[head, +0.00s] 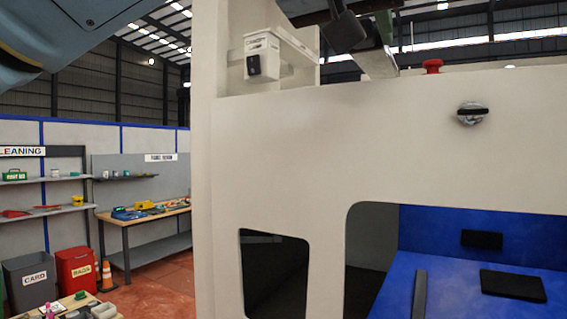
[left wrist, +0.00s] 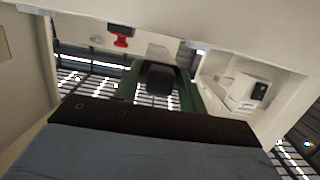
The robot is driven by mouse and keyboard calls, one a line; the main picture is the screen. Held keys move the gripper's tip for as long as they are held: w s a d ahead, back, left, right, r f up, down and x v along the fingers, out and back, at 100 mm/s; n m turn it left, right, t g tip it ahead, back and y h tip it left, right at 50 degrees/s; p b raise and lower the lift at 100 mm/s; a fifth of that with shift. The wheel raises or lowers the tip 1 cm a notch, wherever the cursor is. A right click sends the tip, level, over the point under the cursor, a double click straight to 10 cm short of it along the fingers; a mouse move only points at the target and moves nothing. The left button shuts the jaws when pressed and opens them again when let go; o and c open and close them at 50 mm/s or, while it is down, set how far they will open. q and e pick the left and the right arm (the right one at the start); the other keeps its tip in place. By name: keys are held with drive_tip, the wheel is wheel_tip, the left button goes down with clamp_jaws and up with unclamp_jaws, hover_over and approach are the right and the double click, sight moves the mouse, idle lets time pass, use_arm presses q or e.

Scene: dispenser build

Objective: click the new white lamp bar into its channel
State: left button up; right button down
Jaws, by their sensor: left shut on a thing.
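My left gripper (head: 348,32) is at the top of the head view, above the open top of the white dispenser housing (head: 300,150). A dark finger part and dull green parts of it show there. A pale bar (head: 378,63), which looks like the white lamp bar, runs below and beside the fingers. In the left wrist view the gripper (left wrist: 158,85) shows its green sides and dark middle, with a pale piece (left wrist: 160,52) just beyond. The gripper is shut on the bar, but the grip itself is mostly hidden. I cannot make out the channel or whether the bar touches it. My right gripper is not in view.
A workbench (head: 150,215) and bins stand farther left.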

sight(376, 58)
use_arm(q)
drive_tip(key=shift+r+p+x, duration=0.15)
drive_tip(key=shift+p+x, duration=0.1)
drive_tip(key=shift+x, duration=0.45)
drive_tip(key=shift+r+p+x, duration=0.1)
drive_tip(key=shift+p+x, duration=0.1)
drive_tip(key=shift+x, duration=0.45)
